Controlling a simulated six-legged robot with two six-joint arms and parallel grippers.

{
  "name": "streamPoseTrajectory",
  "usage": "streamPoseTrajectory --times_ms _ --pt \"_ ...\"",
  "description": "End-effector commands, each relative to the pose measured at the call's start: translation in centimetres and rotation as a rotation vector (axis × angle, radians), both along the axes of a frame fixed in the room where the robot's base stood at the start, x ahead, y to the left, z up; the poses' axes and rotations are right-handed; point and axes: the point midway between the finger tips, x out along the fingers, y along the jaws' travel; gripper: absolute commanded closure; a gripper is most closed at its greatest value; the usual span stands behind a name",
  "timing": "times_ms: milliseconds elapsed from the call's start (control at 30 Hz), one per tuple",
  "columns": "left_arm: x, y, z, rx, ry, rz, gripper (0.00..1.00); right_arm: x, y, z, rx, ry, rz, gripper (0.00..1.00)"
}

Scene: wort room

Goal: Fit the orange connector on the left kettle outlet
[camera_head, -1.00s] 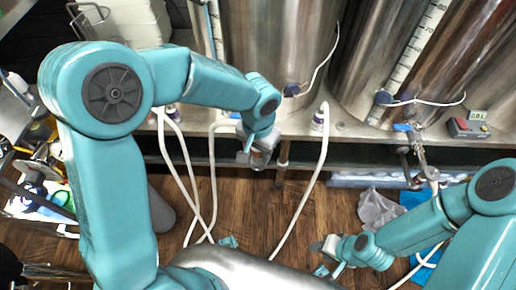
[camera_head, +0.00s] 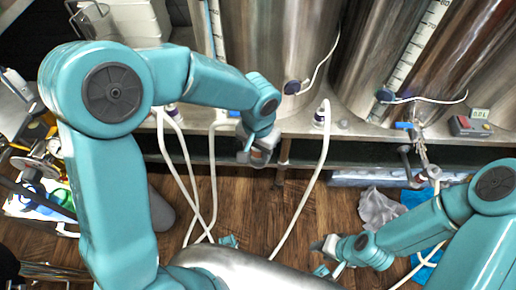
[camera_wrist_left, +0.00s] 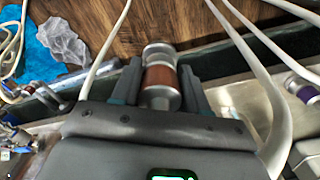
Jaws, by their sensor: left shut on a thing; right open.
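My left gripper (camera_head: 258,158) hangs in front of the steel shelf edge, below the left kettle (camera_head: 275,45) in the head view. In the left wrist view, my left gripper (camera_wrist_left: 161,85) is shut on the orange connector (camera_wrist_left: 160,77), a short copper-orange band with silver ends. The connector is hard to make out in the head view. The left kettle's outlet is mostly hidden behind my left arm; a bit of blue (camera_head: 234,114) shows beside it. My right gripper (camera_head: 328,250) is open and empty, low over the floor.
White hoses (camera_head: 303,200) run from the shelf down to the floor on both sides of my left gripper. A right kettle (camera_head: 425,45) has a blue-handled valve (camera_head: 405,126). A red-and-grey controller (camera_head: 470,126) stands at the right. Grey cloth (camera_head: 378,207) lies on the floor.

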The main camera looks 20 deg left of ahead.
Motion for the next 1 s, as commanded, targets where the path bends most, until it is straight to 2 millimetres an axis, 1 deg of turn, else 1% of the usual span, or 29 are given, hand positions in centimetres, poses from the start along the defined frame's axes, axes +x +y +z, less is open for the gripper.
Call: streamPoseTrajectory --times_ms 800,833,867,900,1000 --pt "0.0 0.0 -1.7 0.0 0.0 0.0 0.92 0.0 0.0 -1.5 0.0 0.0 0.0 0.57" --pt "0.0 0.0 -1.7 0.0 0.0 0.0 0.5 0.0 0.0 -1.4 0.0 0.0 0.0 0.57" --pt "0.0 0.0 -1.6 0.0 0.0 0.0 0.4 0.0 0.0 -1.4 0.0 0.0 0.0 0.57" --pt "0.0 0.0 -1.6 0.0 0.0 0.0 0.27 0.0 0.0 -1.4 0.0 0.0 0.0 0.57" --pt "0.0 0.0 -1.6 0.0 0.0 0.0 0.27 0.0 0.0 -1.4 0.0 0.0 0.0 0.57"
